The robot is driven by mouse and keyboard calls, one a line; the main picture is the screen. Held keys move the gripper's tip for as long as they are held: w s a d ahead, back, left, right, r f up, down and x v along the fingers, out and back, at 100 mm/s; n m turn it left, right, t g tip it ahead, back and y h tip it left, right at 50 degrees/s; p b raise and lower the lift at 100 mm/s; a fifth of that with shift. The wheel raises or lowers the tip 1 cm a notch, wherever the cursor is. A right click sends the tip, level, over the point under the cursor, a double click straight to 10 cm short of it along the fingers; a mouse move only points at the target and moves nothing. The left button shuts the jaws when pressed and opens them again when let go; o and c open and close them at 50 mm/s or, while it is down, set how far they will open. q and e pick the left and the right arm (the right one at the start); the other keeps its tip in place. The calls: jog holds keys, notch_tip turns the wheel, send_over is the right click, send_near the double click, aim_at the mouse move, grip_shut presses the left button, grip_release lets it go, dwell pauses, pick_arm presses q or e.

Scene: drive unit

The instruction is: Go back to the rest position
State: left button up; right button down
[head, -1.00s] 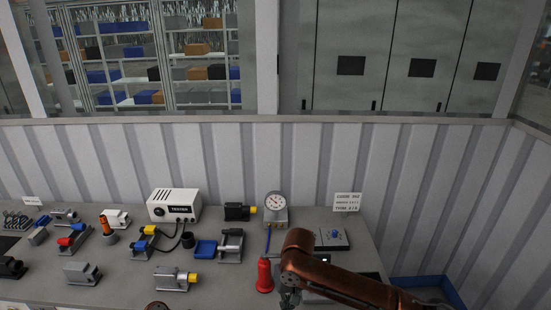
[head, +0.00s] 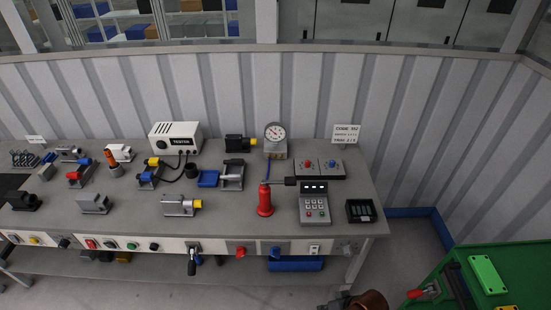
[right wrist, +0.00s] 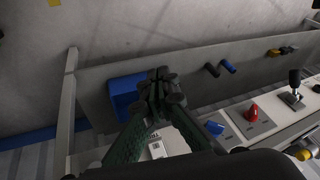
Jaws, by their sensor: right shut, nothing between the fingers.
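My right gripper (right wrist: 158,90) shows in the right wrist view with its dark fingers together and nothing between them. It points down past the front panel of the workbench, in the air. In the head view only a copper-coloured part of my right arm shows at the bottom edge, right of the bench; the gripper there is mostly cut off. My left gripper is in neither view.
The grey workbench (head: 225,215) carries a keypad unit (head: 314,205), a red bottle-like object (head: 265,200), a dial gauge (head: 275,140) and a white tester (head: 175,137). A green surface (head: 520,260) stands at right. A blue bin (head: 295,264) lies below the bench.

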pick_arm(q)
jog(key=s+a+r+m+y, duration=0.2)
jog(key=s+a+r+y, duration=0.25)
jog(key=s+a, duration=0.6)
pick_arm(e)
jog(key=s+d+f+m+h, duration=0.25)
jog(key=s+d+h, duration=0.25)
jog(key=s+d, duration=1.35)
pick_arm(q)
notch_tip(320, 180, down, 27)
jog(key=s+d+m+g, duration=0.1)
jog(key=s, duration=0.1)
pick_arm(e)
notch_tip(320, 180, down, 27)
jog(key=s+g, duration=0.1)
jog(key=g, duration=0.1)
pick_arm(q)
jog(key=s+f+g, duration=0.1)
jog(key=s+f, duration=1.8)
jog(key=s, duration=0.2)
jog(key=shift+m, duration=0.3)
pick_arm(e)
jog(key=s+a+f+n, duration=0.1)
jog(key=s+f, duration=1.7)
jog(key=s, duration=0.3)
jog(key=shift+f+g+y, duration=0.3)
jog(key=shift+g+y, duration=0.1)
